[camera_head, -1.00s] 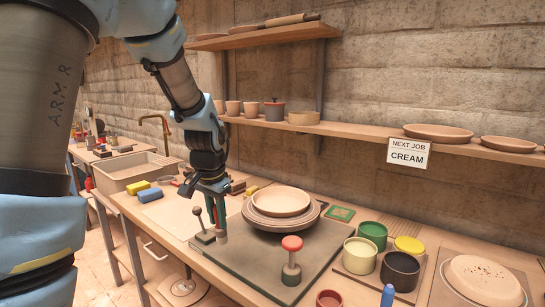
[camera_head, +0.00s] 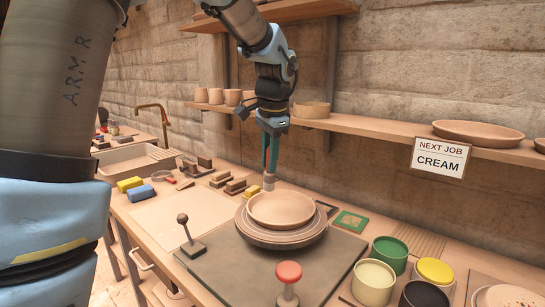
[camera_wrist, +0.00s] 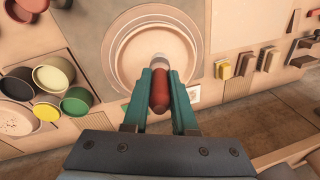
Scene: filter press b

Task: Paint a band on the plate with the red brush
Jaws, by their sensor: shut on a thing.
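My gripper (camera_head: 270,156) points down behind the plate in the head view, its teal fingers shut on the red brush. The brush's red handle (camera_wrist: 160,90) shows between the fingers in the wrist view. Its pale tip (camera_head: 268,182) is at the plate's far rim; I cannot tell whether it touches. The clay plate (camera_head: 281,209) is round and pale pink-brown, on top of wider round discs. In the wrist view the plate (camera_wrist: 150,42) lies just beyond the fingertips. I see no painted band on the visible part of the plate.
Green (camera_head: 388,254), cream (camera_head: 374,281) and yellow (camera_head: 435,271) pots stand at right. Small blocks lie behind at left. A shelf (camera_head: 345,124) runs above.

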